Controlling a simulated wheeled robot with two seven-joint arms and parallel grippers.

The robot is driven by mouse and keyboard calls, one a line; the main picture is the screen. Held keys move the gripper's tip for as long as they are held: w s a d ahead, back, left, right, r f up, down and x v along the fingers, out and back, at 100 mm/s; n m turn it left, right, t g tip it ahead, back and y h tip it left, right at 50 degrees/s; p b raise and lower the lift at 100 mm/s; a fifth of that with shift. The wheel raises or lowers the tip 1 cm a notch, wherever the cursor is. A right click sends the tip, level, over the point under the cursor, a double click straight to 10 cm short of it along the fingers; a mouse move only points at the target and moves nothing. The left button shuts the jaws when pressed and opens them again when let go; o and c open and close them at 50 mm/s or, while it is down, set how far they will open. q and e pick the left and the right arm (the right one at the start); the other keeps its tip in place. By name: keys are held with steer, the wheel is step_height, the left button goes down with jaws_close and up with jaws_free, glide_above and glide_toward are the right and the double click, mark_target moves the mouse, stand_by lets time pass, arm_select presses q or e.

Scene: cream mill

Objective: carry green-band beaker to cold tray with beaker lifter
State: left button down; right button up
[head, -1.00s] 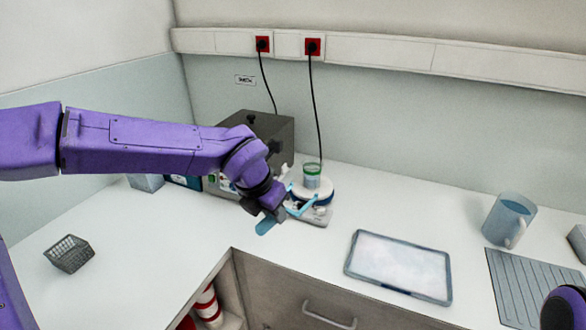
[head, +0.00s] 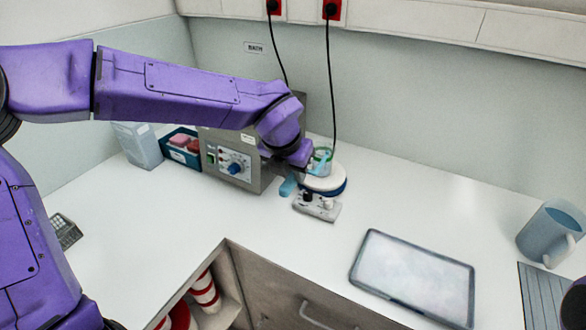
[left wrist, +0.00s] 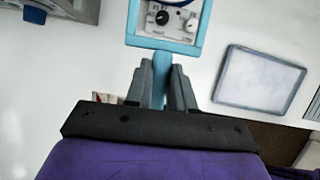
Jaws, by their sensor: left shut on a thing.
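The green-band beaker (head: 324,154) stands on the round white top of a small hotplate (head: 329,189), partly hidden by my left gripper. My left gripper (head: 302,160) is shut on the light-blue beaker lifter (head: 288,187). The lifter's fork end is at the beaker's near side; I cannot tell whether it touches. In the left wrist view the lifter's handle stands between the fingers and its square frame (left wrist: 164,48) is in front of the hotplate's knobs. The cold tray (head: 371,283) lies flat and empty at the front right. My right gripper is out of view.
A grey bath unit with a dial (head: 236,170) stands behind my left gripper. A blue bin (head: 180,150) and a pale box (head: 137,146) stand at the back left. A blue mug (head: 551,232) is at the right. Counter between hotplate and tray is clear.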

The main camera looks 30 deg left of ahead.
arm_select(q)
steer(key=shift+b+x, duration=0.5)
steer(key=shift+x, duration=0.55)
steer(key=shift+s+f+b, duration=0.1)
steer(key=shift+f+b, duration=0.75)
steer(key=shift+f, duration=0.15)
arm_select(e)
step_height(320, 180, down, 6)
steer(key=b, duration=0.2)
arm_select(q)
steer(key=w+f+p, duration=0.2)
steer(key=w+p, duration=0.2)
steer(key=w, duration=0.6)
steer(key=shift+w+f, duration=0.2)
steer(key=shift+w, duration=0.1)
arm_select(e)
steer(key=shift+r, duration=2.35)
arm_select(q)
steer(key=shift+a, duration=0.1)
steer(key=shift+r+p, duration=0.75)
steer(key=shift+r, duration=0.15)
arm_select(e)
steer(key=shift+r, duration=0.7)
